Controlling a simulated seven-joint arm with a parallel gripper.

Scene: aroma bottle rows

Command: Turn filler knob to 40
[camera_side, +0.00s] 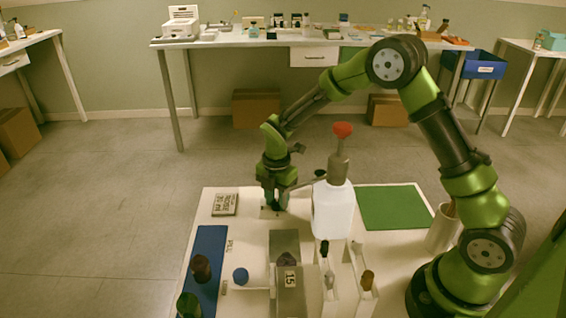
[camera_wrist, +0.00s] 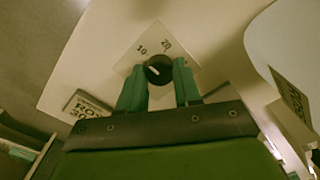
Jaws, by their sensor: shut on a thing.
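The filler knob (camera_wrist: 159,68) is a small dark round knob with a white mark on its left part. It sits on a pale square dial plate (camera_wrist: 137,62) where I can read 10 and 20; the other numbers are hidden. My gripper (camera_wrist: 160,82) is shut on the knob, one green finger on each side. In the side view my gripper (camera_side: 277,203) points down at the plate, left of the white bottle (camera_side: 333,212), and mostly covers the knob. I cannot tell exactly which value the mark faces.
The white bottle with a grey neck and red top (camera_side: 342,130) stands close right of my gripper. A label block (camera_side: 225,204) lies to the left. A blue mat (camera_side: 207,262), a grey box marked 15 (camera_side: 290,298) and small bottles stand in front. A green mat (camera_side: 394,208) is clear.

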